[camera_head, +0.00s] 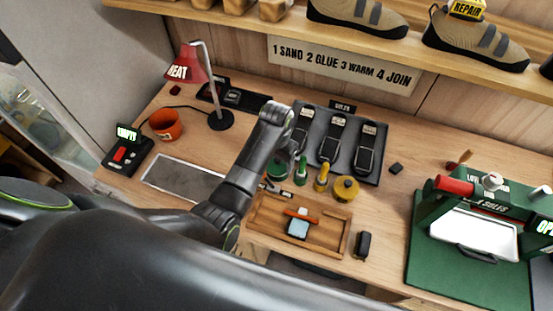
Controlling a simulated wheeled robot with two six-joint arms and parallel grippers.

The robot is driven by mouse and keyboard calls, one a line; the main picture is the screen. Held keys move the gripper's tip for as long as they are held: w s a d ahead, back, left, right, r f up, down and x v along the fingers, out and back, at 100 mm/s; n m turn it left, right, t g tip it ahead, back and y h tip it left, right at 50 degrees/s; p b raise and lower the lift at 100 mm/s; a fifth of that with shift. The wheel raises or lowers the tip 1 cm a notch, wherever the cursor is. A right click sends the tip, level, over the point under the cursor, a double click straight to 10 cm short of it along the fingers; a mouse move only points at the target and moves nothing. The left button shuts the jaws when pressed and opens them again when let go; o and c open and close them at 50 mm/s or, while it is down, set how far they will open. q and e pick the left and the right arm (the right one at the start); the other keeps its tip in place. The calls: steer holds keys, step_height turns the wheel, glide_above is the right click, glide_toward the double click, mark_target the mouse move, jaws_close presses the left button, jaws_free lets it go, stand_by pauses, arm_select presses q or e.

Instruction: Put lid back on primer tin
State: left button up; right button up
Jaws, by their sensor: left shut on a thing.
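The green tin (278,170), which looks like the primer tin, stands on the bench behind my left forearm, and its top is partly hidden. My left arm comes in from the left, and its gripper (275,187) is down beside the green tin, mostly hidden by my own arm. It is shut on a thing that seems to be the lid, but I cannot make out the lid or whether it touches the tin. My right gripper is not in view.
A green bottle (301,170), a yellow bottle (321,178) and a yellow tin (345,189) stand close by on the right. A wooden tray (265,229) lies in front. A dark tray (374,130) of soles is behind. A green press (430,255) stands at right.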

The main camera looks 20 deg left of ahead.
arm_select(q)
steer(key=shift+f, duration=0.1)
stand_by(0.7)
steer(key=o, duration=1)
steer(key=shift+o, duration=0.7)
steer(key=shift+r, duration=3.5)
steer(key=shift+c, duration=0.4)
jaws_close()
steer(key=shift+f, duration=0.2)
